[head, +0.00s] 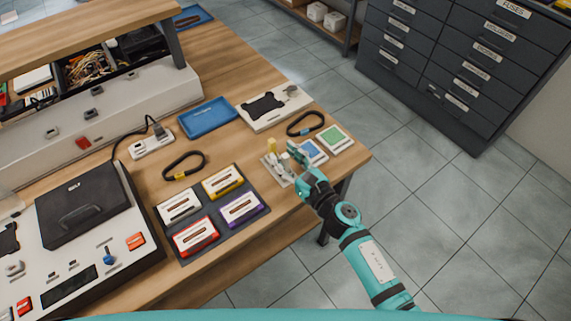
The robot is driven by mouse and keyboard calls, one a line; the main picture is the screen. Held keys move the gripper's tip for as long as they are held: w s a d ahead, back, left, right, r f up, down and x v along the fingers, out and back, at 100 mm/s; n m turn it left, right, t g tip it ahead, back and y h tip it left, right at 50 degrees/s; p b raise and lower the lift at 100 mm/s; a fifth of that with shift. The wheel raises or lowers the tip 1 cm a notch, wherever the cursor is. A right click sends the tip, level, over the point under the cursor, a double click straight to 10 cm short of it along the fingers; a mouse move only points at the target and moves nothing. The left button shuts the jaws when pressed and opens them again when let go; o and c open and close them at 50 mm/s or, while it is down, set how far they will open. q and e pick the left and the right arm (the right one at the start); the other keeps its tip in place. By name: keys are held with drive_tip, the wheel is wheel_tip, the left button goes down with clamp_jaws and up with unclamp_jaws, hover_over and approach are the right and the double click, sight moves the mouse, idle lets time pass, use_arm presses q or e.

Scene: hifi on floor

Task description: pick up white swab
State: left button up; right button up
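My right gripper (293,161), teal, reaches in from the lower right over the right part of the wooden table. It is beside a small light holder (271,172) with several small upright items, one with a yellow top (271,146). Pale, thin shapes show at this holder, but they are too small for me to tell which is the white swab. The gripper hides part of the holder's right side. I cannot tell whether its fingers are apart or closed, or whether they touch anything. My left gripper is not in view.
Cassettes lie on a dark mat (262,210) left of the holder. Blue and green square pads (334,139) lie right of the gripper. A tape deck (83,205) fills the left.

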clamp_jaws()
